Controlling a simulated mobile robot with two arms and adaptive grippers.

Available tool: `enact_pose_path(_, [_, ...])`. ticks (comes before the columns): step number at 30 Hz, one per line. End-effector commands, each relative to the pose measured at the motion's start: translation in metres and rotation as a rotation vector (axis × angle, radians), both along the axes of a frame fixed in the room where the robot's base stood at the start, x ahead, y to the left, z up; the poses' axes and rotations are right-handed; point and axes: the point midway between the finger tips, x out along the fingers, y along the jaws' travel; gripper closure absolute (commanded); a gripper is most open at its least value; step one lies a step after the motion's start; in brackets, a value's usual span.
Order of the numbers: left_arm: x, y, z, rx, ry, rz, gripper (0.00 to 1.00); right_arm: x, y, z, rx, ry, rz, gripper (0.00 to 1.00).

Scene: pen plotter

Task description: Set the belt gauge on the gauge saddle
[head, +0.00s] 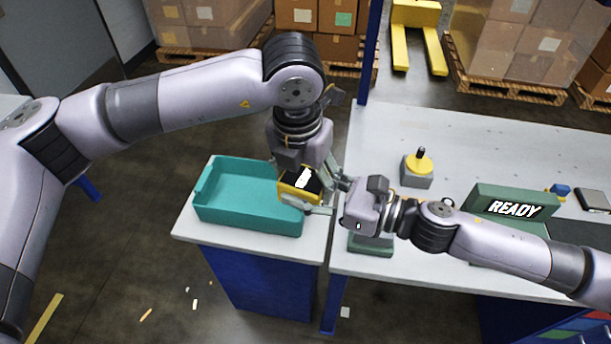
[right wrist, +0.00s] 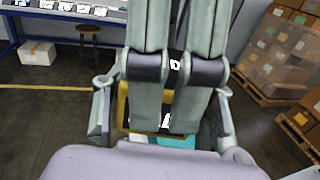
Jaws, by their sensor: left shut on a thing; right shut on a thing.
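A yellow and black boxy thing, which I take to be the belt gauge (head: 292,192), is held above the right rim of the teal bin. My left gripper (head: 312,200) reaches down to it from above and is shut on it. My right gripper (head: 335,184) reaches in from the right and is shut on it too. In the right wrist view, the yellow edge of the gauge (right wrist: 122,106) shows behind the closed fingers (right wrist: 180,95), which hide most of it. A low grey-green block (head: 370,246) stands below my right wrist, partly covered; I cannot tell whether it is the gauge saddle.
The teal bin (head: 245,222) stands on the left stand. A blue post (head: 371,50) rises at the table's back left. The table's back middle is clear.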

Motion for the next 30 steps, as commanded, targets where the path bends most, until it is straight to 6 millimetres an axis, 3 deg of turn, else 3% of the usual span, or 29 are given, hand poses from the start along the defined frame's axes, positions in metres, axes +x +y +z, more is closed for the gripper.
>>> enact_pose_path(11, [-0.0023,-0.0028,0.0000,-0.006,0.003,-0.007,0.67,-0.0002,0.0011,0.0019,0.003,-0.003,0.002,0.82])
enact_pose_path(12, [-0.0022,-0.0030,0.0004,-0.007,0.002,-0.007,0.67,-0.0002,0.0011,0.0020,0.003,-0.003,0.002,0.47])
enact_pose_path(22, [-0.0013,-0.0018,0.0004,-0.004,0.001,-0.004,0.67,-0.0001,0.0006,0.0010,0.002,-0.001,0.001,0.25])
enact_pose_path(30, [-0.0009,-0.0014,0.0004,-0.004,0.001,-0.004,0.67,-0.0001,0.0002,0.0006,0.001,0.000,0.001,0.25])
